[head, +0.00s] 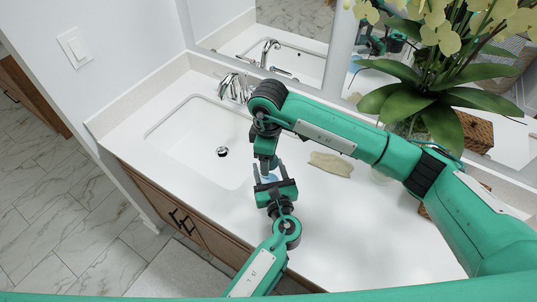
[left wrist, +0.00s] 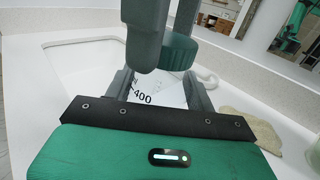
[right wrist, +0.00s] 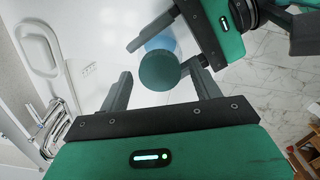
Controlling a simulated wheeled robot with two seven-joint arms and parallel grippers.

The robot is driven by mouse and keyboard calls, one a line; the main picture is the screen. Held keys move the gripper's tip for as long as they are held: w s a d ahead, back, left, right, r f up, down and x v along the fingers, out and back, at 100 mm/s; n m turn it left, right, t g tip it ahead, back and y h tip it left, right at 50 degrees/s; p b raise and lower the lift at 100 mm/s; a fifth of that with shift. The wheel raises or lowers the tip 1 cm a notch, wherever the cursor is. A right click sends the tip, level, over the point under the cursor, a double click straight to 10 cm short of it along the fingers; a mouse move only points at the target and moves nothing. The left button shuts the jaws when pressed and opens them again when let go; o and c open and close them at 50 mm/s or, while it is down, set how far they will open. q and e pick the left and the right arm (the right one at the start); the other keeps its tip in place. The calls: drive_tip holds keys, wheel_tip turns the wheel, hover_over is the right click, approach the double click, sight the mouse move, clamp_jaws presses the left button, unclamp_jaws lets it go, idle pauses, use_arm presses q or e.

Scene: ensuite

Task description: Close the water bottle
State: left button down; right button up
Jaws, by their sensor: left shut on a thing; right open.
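The water bottle (head: 268,178) is a pale bluish-clear bottle above the white counter, mostly hidden by my grippers in the head view. My left gripper (head: 275,188) is shut on its body; the printed "400" on the bottle (left wrist: 143,98) shows between its fingers in the left wrist view. A round dark green cap (right wrist: 160,70) lies over the bottle's top in the right wrist view, and the cap also shows in the left wrist view (left wrist: 180,53). My right gripper (right wrist: 162,88) is open, its fingers either side of the cap. Whether the cap is seated is unclear.
A sink (head: 190,145) with a chrome faucet (head: 232,88) lies left of my grippers. A beige cloth (head: 331,163) lies on the counter to the right. A potted orchid (head: 430,95) stands at the back right. The front right counter (head: 370,240) is clear.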

drive_tip(key=shift+r, duration=2.25)
drive_tip(key=shift+c, duration=0.4)
